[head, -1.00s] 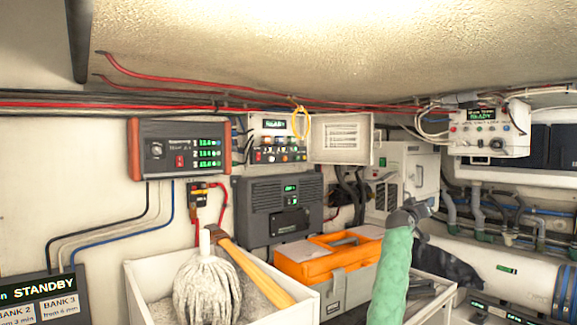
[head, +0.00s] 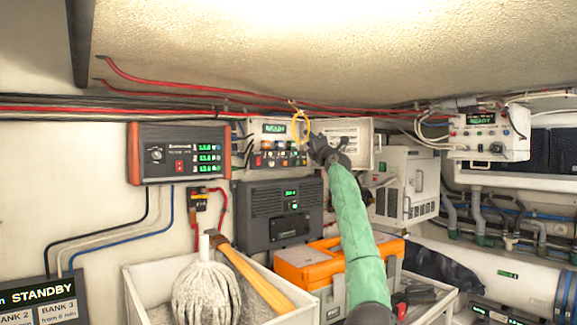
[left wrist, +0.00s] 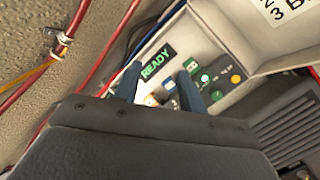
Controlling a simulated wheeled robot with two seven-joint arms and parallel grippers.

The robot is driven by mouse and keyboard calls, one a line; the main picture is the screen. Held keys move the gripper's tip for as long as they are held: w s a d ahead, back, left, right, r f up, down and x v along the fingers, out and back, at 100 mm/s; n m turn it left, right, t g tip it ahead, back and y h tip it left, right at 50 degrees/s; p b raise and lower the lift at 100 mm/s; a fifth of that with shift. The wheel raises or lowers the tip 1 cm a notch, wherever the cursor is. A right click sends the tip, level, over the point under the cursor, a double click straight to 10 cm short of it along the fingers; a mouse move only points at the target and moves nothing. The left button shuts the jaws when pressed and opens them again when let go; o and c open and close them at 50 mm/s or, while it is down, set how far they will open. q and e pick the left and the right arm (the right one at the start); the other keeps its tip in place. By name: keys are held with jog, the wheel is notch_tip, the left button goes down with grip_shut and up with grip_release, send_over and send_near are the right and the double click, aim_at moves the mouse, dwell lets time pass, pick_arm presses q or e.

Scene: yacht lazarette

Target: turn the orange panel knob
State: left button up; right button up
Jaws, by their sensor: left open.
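The small white panel (head: 254,137) on the back wall has a green READY display and several coloured knobs and buttons. In the left wrist view the panel (left wrist: 205,48) is close and tilted. An orange knob-like piece (left wrist: 152,99) shows low between my fingers, partly hidden by the gripper body; a yellow-orange round one (left wrist: 236,78) sits farther right. I cannot tell for sure which is the orange knob. My left gripper (head: 312,142) is at the panel's right edge in the head view. In the wrist view its fingers (left wrist: 158,76) are apart and empty. My right gripper is not in view.
The panel's open door (head: 362,140) stands just right of my gripper. A yellow cable loop (head: 301,127) hangs at the panel's top right, below red cables (head: 180,92). A grey unit (head: 257,205) is below. An orange toolbox (head: 303,262) and a mop (head: 207,290) are in front.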

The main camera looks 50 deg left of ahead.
aim_at(286, 163)
pick_arm(q)
jog(key=s+a+f+n+g+h, duration=0.25)
jog(key=f+g+h, duration=0.2)
jog(key=f, duration=0.45)
jog(key=a+p, duration=0.1)
jog(key=a, duration=0.1)
jog(key=a+p, duration=0.1)
jog(key=a, duration=0.1)
jog(key=a+p, duration=0.1)
jog(key=a, duration=0.1)
jog(key=shift+w+a+r, duration=0.1)
jog(key=shift+w+a, duration=0.15)
jog(key=shift+w, duration=0.1)
jog(key=shift+a+t+p, duration=0.25)
jog(key=shift+a+p, duration=0.25)
jog(key=shift+a, duration=0.15)
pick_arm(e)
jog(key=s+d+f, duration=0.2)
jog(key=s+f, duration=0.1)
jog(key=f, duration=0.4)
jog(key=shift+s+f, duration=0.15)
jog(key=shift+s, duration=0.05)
pick_arm(q)
jog(key=shift+c, duration=0.4)
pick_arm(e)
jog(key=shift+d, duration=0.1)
